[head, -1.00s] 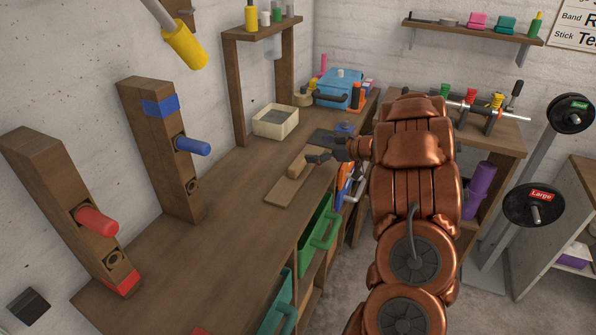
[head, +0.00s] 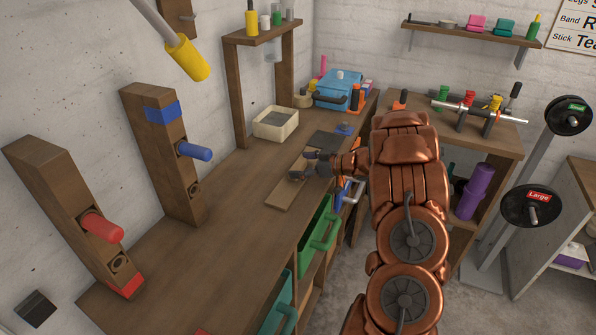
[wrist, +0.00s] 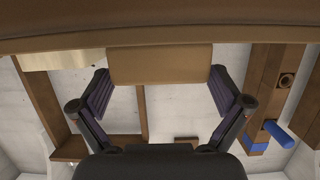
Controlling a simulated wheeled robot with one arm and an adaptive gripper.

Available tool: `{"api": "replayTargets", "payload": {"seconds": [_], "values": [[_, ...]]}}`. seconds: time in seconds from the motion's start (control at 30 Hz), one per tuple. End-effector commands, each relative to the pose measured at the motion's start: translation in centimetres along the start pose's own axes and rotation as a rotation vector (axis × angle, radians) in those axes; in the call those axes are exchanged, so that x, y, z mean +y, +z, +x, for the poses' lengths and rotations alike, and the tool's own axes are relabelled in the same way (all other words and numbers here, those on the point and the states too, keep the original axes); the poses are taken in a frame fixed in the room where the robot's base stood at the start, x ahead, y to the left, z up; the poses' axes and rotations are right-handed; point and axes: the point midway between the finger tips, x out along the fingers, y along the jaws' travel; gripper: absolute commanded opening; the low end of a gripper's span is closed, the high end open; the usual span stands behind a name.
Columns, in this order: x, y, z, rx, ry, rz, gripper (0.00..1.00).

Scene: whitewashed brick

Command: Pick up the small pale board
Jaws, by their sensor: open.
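The small pale board (wrist: 160,63) shows as a plain tan block in the wrist view, between my two fingers. My gripper (head: 303,167) is open and low over the plank. Its dark fingers (wrist: 160,80) spread left and right of the board in the wrist view. Contact with the board cannot be told from the head view.
A cream bin (head: 293,124) and a blue toolbox (head: 337,91) stand farther back. Two wooden posts with a red peg (head: 104,228) and a blue peg (head: 196,152) rise at left. Green bins (head: 318,232) sit below the bench edge. The left bench top is clear.

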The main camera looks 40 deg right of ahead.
Motion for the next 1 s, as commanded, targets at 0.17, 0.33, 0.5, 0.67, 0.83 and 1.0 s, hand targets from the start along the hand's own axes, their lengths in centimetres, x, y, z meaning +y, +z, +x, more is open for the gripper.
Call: {"api": "replayTargets", "payload": {"seconds": [0.17,0.33,0.5,0.67,0.83,1.0], "values": [[-0.01,-0.07,0.79,0.001,0.000,-0.001,1.00],[0.00,-0.04,0.78,0.001,0.000,-0.001,1.00],[0.01,-0.04,0.76,0.001,0.001,-0.001,0.83],[0.02,-0.03,0.74,0.001,0.001,0.000,0.67],[0.03,-0.03,0.73,0.001,0.001,0.000,0.49],[0.04,-0.07,0.72,0.001,0.001,-0.001,0.49]]}}
